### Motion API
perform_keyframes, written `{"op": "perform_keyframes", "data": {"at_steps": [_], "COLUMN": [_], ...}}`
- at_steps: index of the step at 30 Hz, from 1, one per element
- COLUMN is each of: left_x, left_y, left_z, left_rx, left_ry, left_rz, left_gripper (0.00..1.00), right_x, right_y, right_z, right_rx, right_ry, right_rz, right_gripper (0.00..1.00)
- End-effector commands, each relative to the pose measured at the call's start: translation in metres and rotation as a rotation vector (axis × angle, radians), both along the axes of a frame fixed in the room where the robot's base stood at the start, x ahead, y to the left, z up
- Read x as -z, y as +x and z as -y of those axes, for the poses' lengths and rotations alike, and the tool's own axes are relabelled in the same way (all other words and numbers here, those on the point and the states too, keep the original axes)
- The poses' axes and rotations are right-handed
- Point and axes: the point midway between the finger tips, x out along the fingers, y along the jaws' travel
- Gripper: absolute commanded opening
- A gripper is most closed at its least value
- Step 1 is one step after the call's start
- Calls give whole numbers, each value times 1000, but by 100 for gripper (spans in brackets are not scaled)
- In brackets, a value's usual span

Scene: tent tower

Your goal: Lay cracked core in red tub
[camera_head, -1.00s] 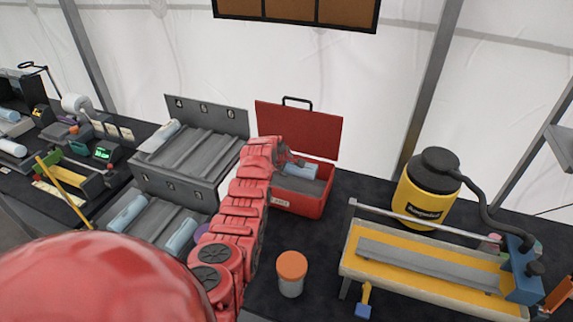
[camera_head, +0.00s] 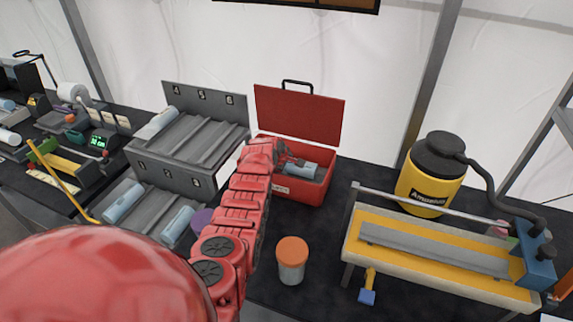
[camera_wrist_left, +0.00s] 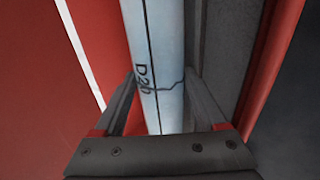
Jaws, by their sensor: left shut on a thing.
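The red tub (camera_head: 305,192) stands open on the dark table, its lid (camera_head: 298,117) raised at the back. My left gripper (camera_head: 287,161) is at the tub's opening, shut on a pale blue core (camera_head: 306,168). In the left wrist view the core (camera_wrist_left: 158,60) lies between the fingers of the gripper (camera_wrist_left: 163,107), with the mark "D26" and a dark crack line across it. Grey lining and a red wall show beside it. I cannot tell whether the core touches the tub's floor. My right gripper is not in view.
Grey racks (camera_head: 190,145) with several other pale cores stand left of the tub. A jar with an orange lid (camera_head: 292,255) stands in front. A yellow canister (camera_head: 430,175) and a yellow cutting bench (camera_head: 440,255) stand to the right.

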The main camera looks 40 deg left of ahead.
Motion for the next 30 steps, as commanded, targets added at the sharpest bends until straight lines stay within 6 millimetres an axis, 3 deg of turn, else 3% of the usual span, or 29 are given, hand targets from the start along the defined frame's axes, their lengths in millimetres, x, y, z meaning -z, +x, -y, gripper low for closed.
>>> {"op": "perform_keyframes", "data": {"at_steps": [15,16,20,30], "left_x": [11,12,13,18], "left_y": [-6,-6,-7,-9], "left_z": [3,3,4,5], "left_rx": [2,2,3,3], "left_ry": [-11,-12,-13,-18], "left_rz": [-22,-23,-27,-35], "left_gripper": [0,75,99,100], "right_x": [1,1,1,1], "right_y": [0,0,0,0], "right_z": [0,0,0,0], "right_rx": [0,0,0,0], "right_ry": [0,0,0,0], "right_rz": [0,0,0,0], "right_gripper": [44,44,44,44]}}
